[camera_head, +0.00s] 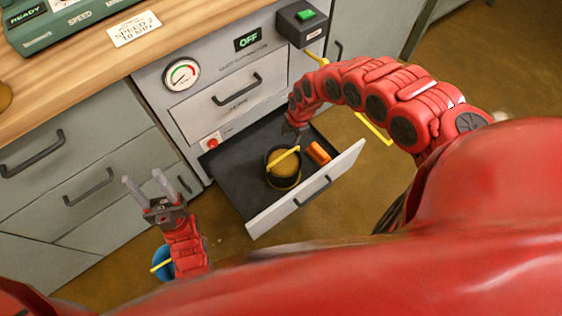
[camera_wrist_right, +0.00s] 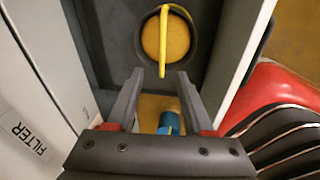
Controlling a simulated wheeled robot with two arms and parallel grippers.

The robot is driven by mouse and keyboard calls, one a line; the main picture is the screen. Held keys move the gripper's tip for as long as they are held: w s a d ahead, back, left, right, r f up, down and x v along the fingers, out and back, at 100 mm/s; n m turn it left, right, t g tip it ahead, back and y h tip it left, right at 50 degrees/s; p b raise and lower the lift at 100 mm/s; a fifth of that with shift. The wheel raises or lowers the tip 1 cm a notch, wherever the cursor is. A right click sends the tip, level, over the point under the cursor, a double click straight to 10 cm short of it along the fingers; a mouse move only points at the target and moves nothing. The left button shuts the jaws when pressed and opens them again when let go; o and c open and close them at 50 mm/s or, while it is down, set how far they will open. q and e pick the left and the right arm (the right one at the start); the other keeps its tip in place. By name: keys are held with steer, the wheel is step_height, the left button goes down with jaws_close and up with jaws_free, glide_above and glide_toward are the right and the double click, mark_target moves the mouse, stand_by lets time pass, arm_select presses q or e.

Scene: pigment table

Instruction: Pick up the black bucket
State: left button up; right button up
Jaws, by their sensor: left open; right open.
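The black bucket (camera_head: 283,179) stands upright in the open drawer (camera_head: 232,160). It has a yellow handle and a brownish-orange inside. In the right wrist view the bucket (camera_wrist_right: 164,62) is just beyond my fingertips, with its yellow handle (camera_wrist_right: 164,30) across the top. My right gripper (camera_head: 292,132) is over the back part of the drawer. It also shows in the wrist view (camera_wrist_right: 160,73), open, with nothing between its fingers touching them. My left gripper (camera_head: 143,177) is open and empty, to the left of the drawer, away from the bucket.
An orange block (camera_head: 318,152) lies in the drawer to the right of the bucket. The drawer front (camera_head: 308,190) stands pulled out. A blue bucket (camera_head: 163,262) is on the floor, partly hidden by my left arm. The cabinet with a gauge (camera_head: 181,75) rises behind the drawer.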

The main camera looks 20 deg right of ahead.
steer(key=f+b, duration=0.2)
steer(key=f, duration=0.1)
steer(key=a+f+b, duration=0.1)
steer(key=f+b, duration=0.2)
steer(key=w+f+b, duration=0.1)
steer(key=f+b, duration=0.1)
steer(key=f, duration=0.2)
steer(key=shift+a+f, duration=0.1)
steer(key=shift+a, duration=0.15)
steer(key=f+b, duration=0.2)
steer(key=f, duration=0.1)
steer(key=f+b, duration=0.2)
steer(key=f, duration=0.1)
steer(key=shift+a, duration=0.2)
steer(key=shift+r, duration=0.15)
steer(key=shift+c, duration=0.5)
jaws_close()
